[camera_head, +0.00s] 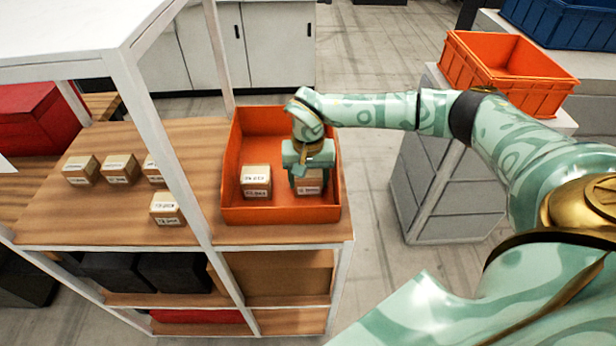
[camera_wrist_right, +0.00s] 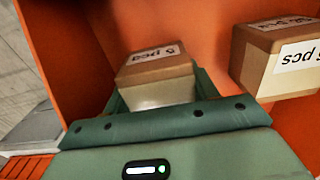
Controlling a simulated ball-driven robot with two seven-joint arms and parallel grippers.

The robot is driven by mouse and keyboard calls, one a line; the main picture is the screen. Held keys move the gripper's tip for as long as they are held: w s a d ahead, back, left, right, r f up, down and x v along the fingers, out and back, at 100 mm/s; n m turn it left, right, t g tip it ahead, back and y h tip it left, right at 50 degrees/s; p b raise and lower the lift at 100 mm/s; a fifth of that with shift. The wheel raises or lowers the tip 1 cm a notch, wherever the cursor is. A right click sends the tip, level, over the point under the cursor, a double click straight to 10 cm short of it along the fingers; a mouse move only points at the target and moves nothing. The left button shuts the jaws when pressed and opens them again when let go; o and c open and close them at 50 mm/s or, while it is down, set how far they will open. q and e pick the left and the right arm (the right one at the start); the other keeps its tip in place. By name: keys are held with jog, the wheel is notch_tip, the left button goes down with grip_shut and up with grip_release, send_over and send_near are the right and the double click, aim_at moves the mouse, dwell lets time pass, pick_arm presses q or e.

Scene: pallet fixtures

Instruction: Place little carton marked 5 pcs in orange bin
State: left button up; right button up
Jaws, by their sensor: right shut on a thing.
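The orange bin (camera_head: 236,150) stands on the wooden shelf top, open side up. My right gripper (camera_head: 308,176) reaches down inside it at the right and is shut on a little carton (camera_head: 309,187). In the right wrist view this carton (camera_wrist_right: 155,75) shows a label reading 5 pcs, between the fingers of my right gripper (camera_wrist_right: 155,95). Whether the held carton touches the bin floor is hidden. My left gripper is not in view.
Several more cartons (camera_head: 119,169) stand on the wooden shelf (camera_head: 110,228) left of the bin. A white shelf post (camera_head: 165,140) rises in front. Another orange crate (camera_head: 505,75) and a blue crate (camera_head: 565,22) stand at the upper right.

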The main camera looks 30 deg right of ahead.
jog(key=o, duration=1.1)
jog(key=shift+c, duration=0.2)
jog(key=shift+r, duration=0.1)
notch_tip(320, 180, up, 12)
jog(key=shift+p, duration=0.3)
